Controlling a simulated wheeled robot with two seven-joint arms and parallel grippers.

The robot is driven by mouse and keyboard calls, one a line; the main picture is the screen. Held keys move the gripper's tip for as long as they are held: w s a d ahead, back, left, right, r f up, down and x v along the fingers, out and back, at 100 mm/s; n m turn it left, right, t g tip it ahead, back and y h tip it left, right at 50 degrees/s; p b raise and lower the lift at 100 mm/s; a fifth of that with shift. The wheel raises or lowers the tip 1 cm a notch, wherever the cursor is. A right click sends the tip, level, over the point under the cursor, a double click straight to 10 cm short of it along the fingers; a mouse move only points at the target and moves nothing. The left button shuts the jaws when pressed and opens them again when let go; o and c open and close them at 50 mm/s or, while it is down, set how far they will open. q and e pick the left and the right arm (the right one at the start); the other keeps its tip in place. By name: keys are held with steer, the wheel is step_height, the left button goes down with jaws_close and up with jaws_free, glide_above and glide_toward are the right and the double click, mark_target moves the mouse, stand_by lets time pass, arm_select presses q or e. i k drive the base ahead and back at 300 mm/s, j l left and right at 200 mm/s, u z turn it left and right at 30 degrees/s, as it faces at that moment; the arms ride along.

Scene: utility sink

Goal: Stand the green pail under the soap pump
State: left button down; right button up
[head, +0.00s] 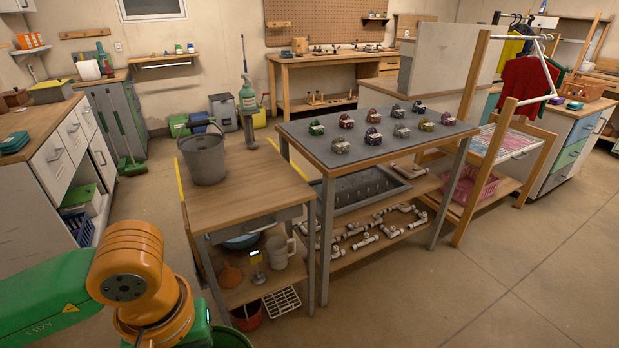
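The soap pump (247,93) is a clear-green bottle with a spout on top, at the back edge of a wooden-topped bench, above a dark post. A grey bucket (204,160) stands upright on that bench, left of the pump. At the bottom edge, beside my orange and green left arm, a curved green rim (229,339) shows; it may be the green pail, mostly cut off by the frame. I cannot tell whether my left gripper holds it, as its fingers are out of view. My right gripper is not in view.
The bench top (246,190) is clear in front of the bucket. Its lower shelf holds a white jug (279,252) and other items. A grey-topped table (372,143) with several small coloured objects stands to the right. The floor at right is open.

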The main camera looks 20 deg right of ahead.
mark_target(261, 164)
steer(key=i+j+z, duration=0.1)
steer(key=i+z, duration=0.2)
steer(key=i+j+z, duration=0.3)
steer(key=i, duration=0.2)
steer(key=i+j+z, duration=0.3)
steer(key=i+l, duration=0.1)
